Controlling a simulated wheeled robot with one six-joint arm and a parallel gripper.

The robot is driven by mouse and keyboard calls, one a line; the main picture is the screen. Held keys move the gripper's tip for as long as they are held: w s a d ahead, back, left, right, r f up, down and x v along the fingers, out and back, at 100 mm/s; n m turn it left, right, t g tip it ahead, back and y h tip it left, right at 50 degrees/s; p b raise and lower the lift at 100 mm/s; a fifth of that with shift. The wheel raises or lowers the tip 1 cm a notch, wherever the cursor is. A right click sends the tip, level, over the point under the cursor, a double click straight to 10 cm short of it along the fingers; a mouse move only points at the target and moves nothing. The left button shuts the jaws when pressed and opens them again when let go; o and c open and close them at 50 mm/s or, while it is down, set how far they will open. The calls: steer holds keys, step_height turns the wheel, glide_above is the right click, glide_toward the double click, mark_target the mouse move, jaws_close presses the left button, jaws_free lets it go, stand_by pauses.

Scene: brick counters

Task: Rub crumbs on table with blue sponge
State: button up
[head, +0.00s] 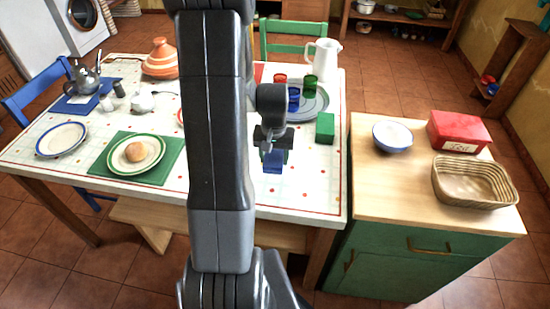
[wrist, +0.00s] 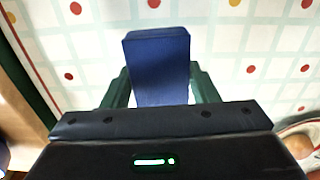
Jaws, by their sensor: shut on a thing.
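The blue sponge (head: 272,165) is held in my gripper (head: 274,150) over the right part of the table (head: 225,222). In the wrist view the sponge (wrist: 158,62) sticks out ahead between the two dark green fingers of my gripper (wrist: 160,88), which are shut on its sides. I cannot tell whether the sponge touches the table. The tablecloth is white with a pale grid and red and yellow dots. Small specks lie in front of the sponge in the head view, but I cannot tell crumbs from the printed dots. My arm hides the middle of the table.
A green block (head: 325,128) stands right of the sponge. Behind are a tray (head: 315,104) with red, green and blue cups and a white jug (head: 323,59). A plate with a bun (head: 135,152) is at left. A wooden-topped cabinet (head: 395,180) adjoins the table's right side.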

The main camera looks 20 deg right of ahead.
steer(key=shift+r+p, duration=0.85)
steer(key=shift+r, duration=0.65)
